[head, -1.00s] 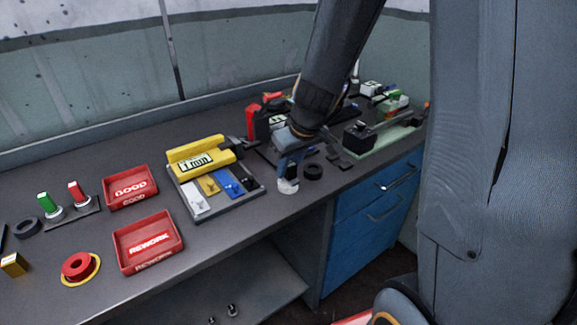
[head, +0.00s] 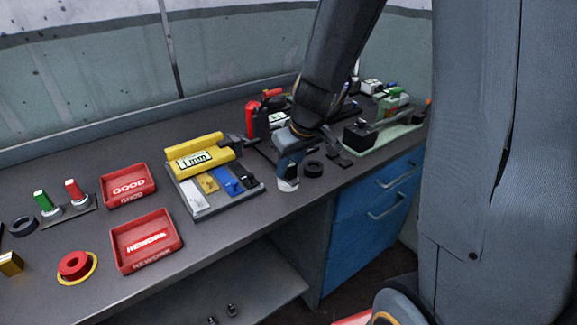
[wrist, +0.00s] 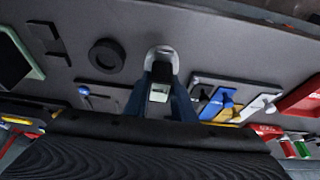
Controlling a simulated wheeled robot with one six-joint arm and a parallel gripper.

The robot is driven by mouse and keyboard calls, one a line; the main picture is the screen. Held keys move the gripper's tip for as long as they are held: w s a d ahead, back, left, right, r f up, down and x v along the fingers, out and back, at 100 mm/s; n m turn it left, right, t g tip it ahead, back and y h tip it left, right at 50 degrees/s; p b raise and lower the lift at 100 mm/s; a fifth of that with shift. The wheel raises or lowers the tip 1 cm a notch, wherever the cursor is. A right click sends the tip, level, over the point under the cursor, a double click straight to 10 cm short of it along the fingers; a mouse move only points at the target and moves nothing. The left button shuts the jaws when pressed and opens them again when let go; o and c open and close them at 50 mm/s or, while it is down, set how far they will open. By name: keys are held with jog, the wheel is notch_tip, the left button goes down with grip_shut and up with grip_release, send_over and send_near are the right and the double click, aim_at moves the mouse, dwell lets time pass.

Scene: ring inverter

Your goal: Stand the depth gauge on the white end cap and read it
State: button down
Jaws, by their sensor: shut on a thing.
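The white end cap (head: 288,186) stands on the bench near its front edge, directly under my gripper (head: 288,172). In the wrist view the pale cap (wrist: 163,51) shows just beyond my gripper's fingertips (wrist: 161,75). My gripper is shut on the depth gauge (wrist: 159,92), a dark body with a small pale display between the blue-grey fingers. The display's figures are too small to read. The gauge's foot is hidden, so I cannot tell if it touches the cap.
A black ring (head: 313,169) lies close to the right of the cap. A grey tray (head: 215,209) of coloured pieces with a yellow block is at its left. Red GOOD (head: 128,200) and REWORK (head: 165,256) bins stand farther left. A green-based fixture (head: 382,140) is at the right.

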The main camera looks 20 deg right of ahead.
aim_at(295, 182)
dwell(0.4)
jog(key=c, duration=1.4)
grip_release()
jog(key=shift+r, duration=0.15)
jog(key=a+v, duration=0.1)
jog(key=v, duration=0.6)
jog(key=s+f+m+g+h, duration=0.1)
jog(key=s+f+m+g, duration=0.2)
jog(key=s, duration=1.1)
notch_tip(295, 182, down, 3)
jog(key=shift+s+f+m+g+p, duration=0.1)
jog(key=shift+s+m+g+p, duration=0.25)
jog(key=shift+p, duration=0.1)
jog(key=shift+d, duration=0.15)
